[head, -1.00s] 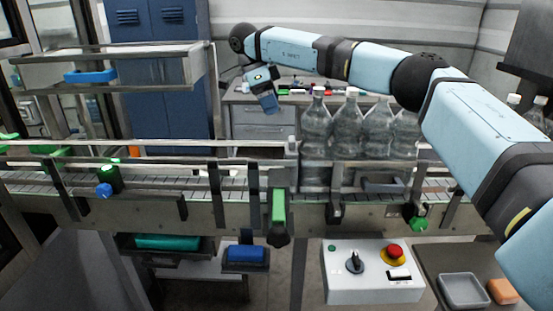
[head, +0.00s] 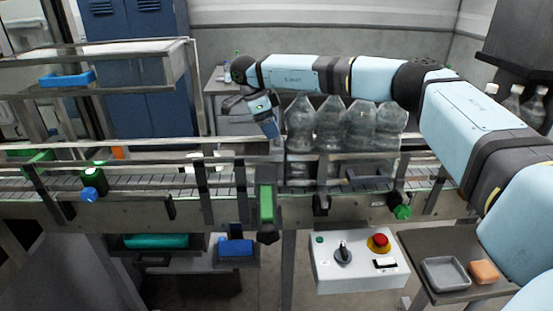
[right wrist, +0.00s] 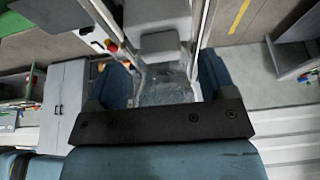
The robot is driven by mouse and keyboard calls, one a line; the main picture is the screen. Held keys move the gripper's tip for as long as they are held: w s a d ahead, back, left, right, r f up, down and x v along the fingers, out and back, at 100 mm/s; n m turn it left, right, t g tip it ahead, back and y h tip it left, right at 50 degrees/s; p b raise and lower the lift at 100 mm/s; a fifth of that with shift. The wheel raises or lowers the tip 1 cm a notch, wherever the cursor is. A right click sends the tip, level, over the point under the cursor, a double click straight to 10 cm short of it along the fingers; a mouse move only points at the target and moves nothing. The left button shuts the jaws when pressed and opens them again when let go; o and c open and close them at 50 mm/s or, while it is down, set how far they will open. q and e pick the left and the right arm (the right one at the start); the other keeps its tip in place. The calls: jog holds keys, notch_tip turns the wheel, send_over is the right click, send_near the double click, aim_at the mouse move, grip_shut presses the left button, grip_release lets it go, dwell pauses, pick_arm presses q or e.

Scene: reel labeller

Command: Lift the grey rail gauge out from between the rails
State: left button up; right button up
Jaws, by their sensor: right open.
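My right gripper (head: 272,130) is open and points down above the conveyor rails, just left of the row of bottles in the head view. In the right wrist view its two dark blue fingers (right wrist: 164,80) stand apart with nothing gripped. A light grey block with a raised tab (right wrist: 161,42), which looks like the rail gauge, shows beyond the fingers between two rails. Something clear shows nearer, between the fingers. In the head view I cannot make out the gauge for certain. My left gripper is not in view.
Several clear bottles (head: 330,125) stand on the conveyor close right of the gripper. A green-topped post (head: 266,205) stands at the front rail (head: 130,184). A control box (head: 360,262) with a red button is in front. A grey cabinet (right wrist: 62,95) stands behind.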

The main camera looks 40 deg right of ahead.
jog(key=shift+x, duration=1.45)
jog(key=shift+r, duration=0.15)
grip_shut()
